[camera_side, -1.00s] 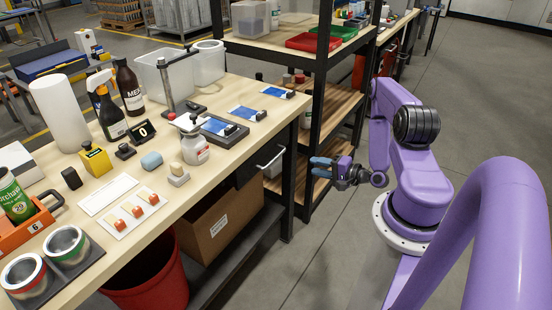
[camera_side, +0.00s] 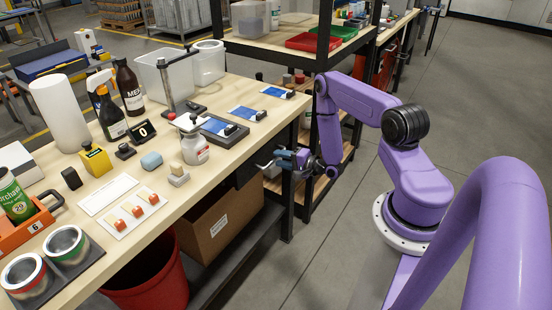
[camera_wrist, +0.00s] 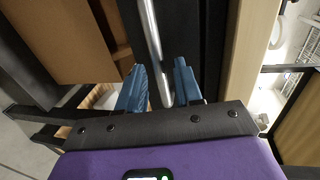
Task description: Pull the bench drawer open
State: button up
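The bench drawer (camera_side: 244,173) is a dark front under the right end of the wooden bench top. It looks closed. Its silver bar handle (camera_side: 263,165) is partly hidden by my gripper in the side view. My gripper (camera_side: 279,159) is at the handle, below the bench edge. In the wrist view the handle (camera_wrist: 152,35) runs between the two blue fingers of my gripper (camera_wrist: 160,66), nearer the right finger. The fingers are apart, with a gap showing on the left side of the bar. The dark drawer front (camera_wrist: 187,30) lies beyond them.
A cardboard box (camera_side: 212,220) stands on the shelf under the drawer, and a red bin (camera_side: 150,278) is to its left. A black-framed rack (camera_side: 318,110) stands close behind my gripper. The floor (camera_side: 335,245) in front of the bench is clear.

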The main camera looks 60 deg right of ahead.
jog(key=shift+x, duration=1.4)
grip_shut()
jog(key=f+v, duration=0.2)
jog(key=v, duration=0.8)
jog(key=s+f+v, duration=0.1)
jog(key=f+v, duration=0.1)
jog(key=v, duration=0.8)
jog(key=shift+s, duration=0.3)
grip_release()
jog(key=shift+s, duration=0.1)
